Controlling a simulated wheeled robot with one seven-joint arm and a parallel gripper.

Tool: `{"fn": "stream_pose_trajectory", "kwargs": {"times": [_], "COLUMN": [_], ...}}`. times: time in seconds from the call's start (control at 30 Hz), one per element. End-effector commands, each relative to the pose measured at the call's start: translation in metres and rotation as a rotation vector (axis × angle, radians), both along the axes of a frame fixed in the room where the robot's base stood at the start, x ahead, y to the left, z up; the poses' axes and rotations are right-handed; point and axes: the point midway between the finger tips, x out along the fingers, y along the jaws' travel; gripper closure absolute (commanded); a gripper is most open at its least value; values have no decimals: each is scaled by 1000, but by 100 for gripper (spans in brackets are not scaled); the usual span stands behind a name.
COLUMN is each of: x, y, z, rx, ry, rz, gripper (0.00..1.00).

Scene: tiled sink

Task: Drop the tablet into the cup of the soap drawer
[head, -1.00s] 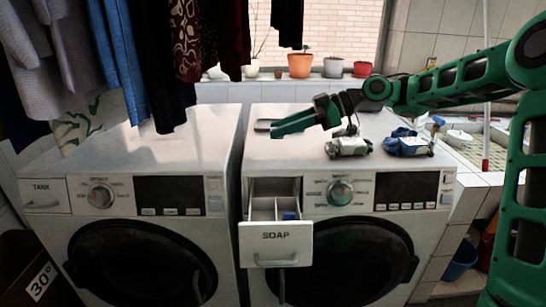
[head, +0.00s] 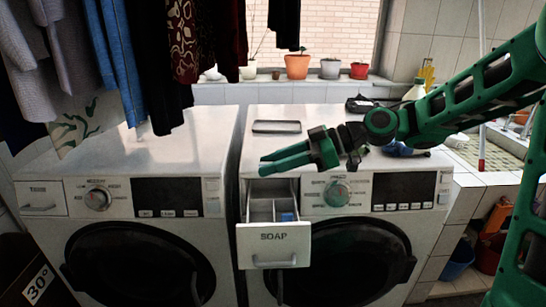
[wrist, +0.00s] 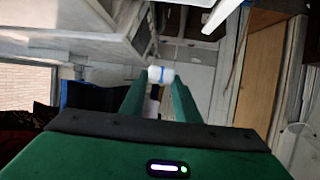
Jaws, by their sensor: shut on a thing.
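My gripper (head: 264,165) is above the back left part of the open soap drawer (head: 273,245), near the front edge of the right machine's top. In the wrist view its fingers (wrist: 160,80) are shut on the tablet (wrist: 161,75), a small white piece with a blue band held at the fingertips. I cannot make out the tablet in the head view. The drawer, labelled SOAP, is pulled out and has divided compartments. A blue piece (head: 287,217) shows in its right compartment; I cannot tell clearly which part is the cup.
A shallow dark-rimmed tray (head: 277,127) lies on the right machine (head: 330,113), behind my gripper. A blue packet (head: 398,150) is partly hidden behind my arm. The left machine's top (head: 130,150) is clear below hanging clothes (head: 120,60).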

Motion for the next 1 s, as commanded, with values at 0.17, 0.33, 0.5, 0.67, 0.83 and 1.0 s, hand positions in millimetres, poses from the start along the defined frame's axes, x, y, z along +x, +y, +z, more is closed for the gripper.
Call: {"fn": "stream_pose_trajectory", "kwargs": {"times": [0.17, 0.33, 0.5, 0.67, 0.83, 1.0], "x": [0, 0, 0, 0, 0, 0], "y": [0, 0, 0, 0, 0, 0], "z": [-20, -33, -39, -39, -39, -39], "rx": [1, 0, 0, 0, -1, -1], "ry": [3, 1, 1, 0, 0, 0], "rz": [1, 1, 1, 1, 1, 1], "gripper": [92, 92, 92, 92, 52, 49]}}
